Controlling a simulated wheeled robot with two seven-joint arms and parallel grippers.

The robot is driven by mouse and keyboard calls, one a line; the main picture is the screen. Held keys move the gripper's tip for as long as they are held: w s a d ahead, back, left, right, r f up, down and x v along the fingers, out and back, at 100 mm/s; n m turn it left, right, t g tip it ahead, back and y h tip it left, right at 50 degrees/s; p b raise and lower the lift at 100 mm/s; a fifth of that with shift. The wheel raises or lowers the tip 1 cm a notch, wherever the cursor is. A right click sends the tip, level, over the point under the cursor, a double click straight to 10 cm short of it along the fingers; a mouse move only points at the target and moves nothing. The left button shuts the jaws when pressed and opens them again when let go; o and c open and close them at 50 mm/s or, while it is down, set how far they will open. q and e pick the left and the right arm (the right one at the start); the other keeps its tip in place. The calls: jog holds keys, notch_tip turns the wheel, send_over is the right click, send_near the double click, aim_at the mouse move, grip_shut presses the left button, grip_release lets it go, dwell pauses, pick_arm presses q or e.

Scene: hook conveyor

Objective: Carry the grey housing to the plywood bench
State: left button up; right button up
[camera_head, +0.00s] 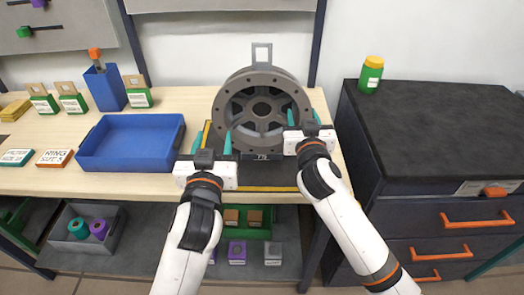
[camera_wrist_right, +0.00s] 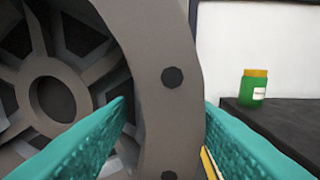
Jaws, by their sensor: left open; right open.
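The grey housing (camera_head: 262,82), a thick ring with spokes and a lifting eye on top, stands upright on a dark, yellow-edged mat on a light wood bench (camera_head: 190,104). My left gripper (camera_head: 212,140) is open at its lower left rim, one teal finger on either side of the rim in the head view. My right gripper (camera_head: 303,114) is open at its right rim. In the right wrist view, the housing's rim (camera_wrist_right: 165,110) lies between the two open fingers; contact cannot be told. No other bench that is clearly plywood shows.
A blue tray (camera_head: 130,166), blue bin (camera_head: 106,90) and small labelled boxes stand left on the bench. A dark drawer cabinet (camera_head: 440,120) with a green jar (camera_head: 371,75) is close on the right. A shelf below holds small parts.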

jog(key=s, duration=1.2)
jog(key=shift+d, duration=0.4)
